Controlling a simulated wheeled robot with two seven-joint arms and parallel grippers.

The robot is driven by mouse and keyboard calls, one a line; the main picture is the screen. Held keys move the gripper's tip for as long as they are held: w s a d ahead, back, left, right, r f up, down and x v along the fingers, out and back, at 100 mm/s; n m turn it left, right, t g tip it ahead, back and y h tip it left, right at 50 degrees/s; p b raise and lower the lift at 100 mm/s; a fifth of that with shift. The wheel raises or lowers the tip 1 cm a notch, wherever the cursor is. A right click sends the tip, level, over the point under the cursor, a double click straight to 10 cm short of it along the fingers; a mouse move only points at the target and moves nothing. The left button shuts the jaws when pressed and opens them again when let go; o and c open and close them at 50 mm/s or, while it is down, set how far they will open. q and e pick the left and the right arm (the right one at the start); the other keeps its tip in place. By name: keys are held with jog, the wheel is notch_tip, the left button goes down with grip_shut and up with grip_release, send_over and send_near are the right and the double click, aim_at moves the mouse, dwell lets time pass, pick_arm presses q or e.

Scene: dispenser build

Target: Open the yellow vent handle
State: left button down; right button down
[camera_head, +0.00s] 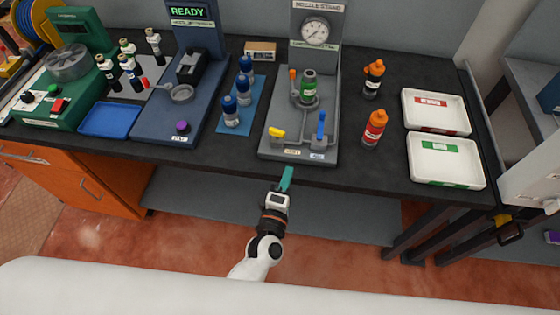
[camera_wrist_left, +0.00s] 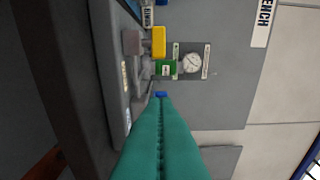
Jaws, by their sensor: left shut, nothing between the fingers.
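The yellow vent handle (camera_head: 277,132) is at the front left of the grey nozzle stand (camera_head: 268,152). It points sideways, roughly level. In the left wrist view the yellow handle (camera_wrist_left: 158,42) shows above the fingertips, beside a grey block. My left gripper (camera_head: 287,178) has teal fingers, shut and empty. It is at the table's front edge, in front of the stand and apart from the handle. In the left wrist view its closed fingers (camera_wrist_left: 160,110) point toward the stand. My right gripper is not in view.
An upright blue handle (camera_head: 321,125) stands right of the yellow one. A green-banded bottle (camera_head: 308,87) sits on the stand below a gauge (camera_head: 315,31). Orange-capped bottles (camera_head: 375,128) stand right; blue-capped bottles (camera_head: 230,112) stand left. Two white trays (camera_head: 446,182) lie farther right.

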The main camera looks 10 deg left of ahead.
pick_arm(q)
jog(key=s, duration=0.1)
jog(key=s+d, duration=0.1)
jog(key=s, duration=0.1)
jog(key=shift+d+r, duration=0.1)
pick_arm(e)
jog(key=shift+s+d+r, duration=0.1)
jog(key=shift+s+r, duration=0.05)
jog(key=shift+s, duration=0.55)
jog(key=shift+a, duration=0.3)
